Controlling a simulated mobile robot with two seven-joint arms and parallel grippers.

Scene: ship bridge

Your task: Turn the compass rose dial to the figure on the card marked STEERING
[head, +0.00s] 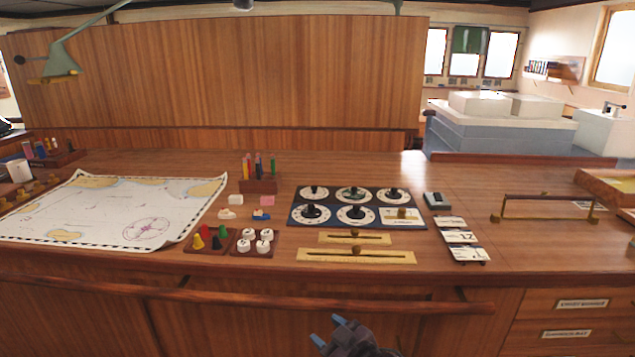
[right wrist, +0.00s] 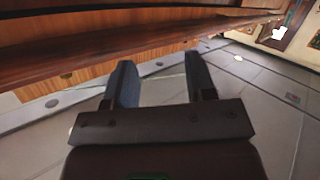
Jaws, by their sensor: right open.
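A dark blue panel (head: 333,222) lies on the wooden desk and carries several round dials with black knobs. The upper middle dial (head: 353,194) has a darker, greenish face; the others look white. I cannot tell for certain which is the compass rose. Three white cards stand in a row right of the panel: a back card (head: 450,222), a middle card (head: 461,237) that seems to read 12, and a front card (head: 467,254). Their headings are too small to read. My right gripper (head: 328,330) is open and empty, low in front of the desk; it also shows in the right wrist view (right wrist: 160,77). My left gripper is out of view.
A wooden rail (head: 230,293) runs along the desk front, between my right gripper and the desktop. Brass sliders (head: 357,257) lie before the panel. A chart (head: 110,208), a pen rack (head: 259,184) and small pieces stand left; a brass-ended handle (head: 548,207) stands right.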

